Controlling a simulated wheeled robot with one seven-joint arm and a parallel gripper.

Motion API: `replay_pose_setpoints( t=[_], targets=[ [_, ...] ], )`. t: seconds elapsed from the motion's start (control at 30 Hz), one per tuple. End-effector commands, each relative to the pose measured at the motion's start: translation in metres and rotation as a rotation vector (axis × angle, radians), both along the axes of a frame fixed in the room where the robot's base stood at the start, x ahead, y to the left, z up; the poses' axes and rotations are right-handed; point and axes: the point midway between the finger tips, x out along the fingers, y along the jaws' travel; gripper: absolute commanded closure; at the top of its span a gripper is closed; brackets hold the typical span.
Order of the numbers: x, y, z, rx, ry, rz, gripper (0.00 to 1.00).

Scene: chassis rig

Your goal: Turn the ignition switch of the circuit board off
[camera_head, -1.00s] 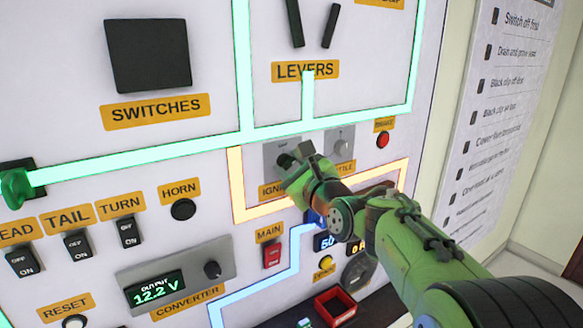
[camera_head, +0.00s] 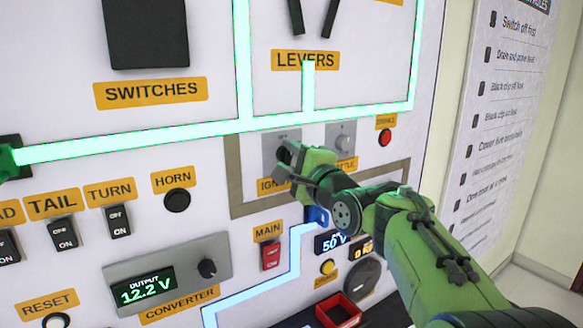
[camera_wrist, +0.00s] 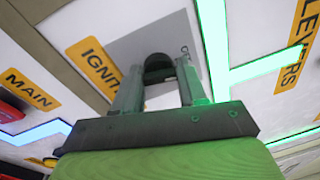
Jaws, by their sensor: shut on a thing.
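The ignition switch is a dark knob (camera_wrist: 158,68) on a grey plate (camera_wrist: 130,48), above the partly covered yellow IGNITION label (camera_wrist: 93,66). In the wrist view my gripper (camera_wrist: 157,84) has its two fingers on either side of the knob, shut on it. In the head view my gripper (camera_head: 287,160) is at the same plate (camera_head: 270,148), and my green wrist hides part of the switch and its label. The line around the ignition and throttle plates (camera_head: 236,190) is dull grey-brown, unlit.
The throttle plate (camera_head: 341,143) and a red button (camera_head: 385,137) are close to the right of my gripper. The red MAIN switch (camera_head: 270,256) is below left. Green lit lines (camera_head: 150,146) run above. A red bin (camera_head: 338,310) is at the bottom.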

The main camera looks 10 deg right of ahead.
Motion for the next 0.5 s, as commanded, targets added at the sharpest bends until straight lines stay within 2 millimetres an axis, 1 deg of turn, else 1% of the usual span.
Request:
replay_pose_setpoints(
  t=[0.03, 0.3, 0.5],
  targets=[
    [0.0010, 0.0006, -0.0082, -0.029, 0.005, 0.003, 0.89],
    [0.0014, 0.0001, -0.0084, -0.156, -0.034, 0.003, 0.89],
    [0.0016, 0.0000, -0.0084, -0.198, -0.046, 0.004, 0.89]
  ],
)
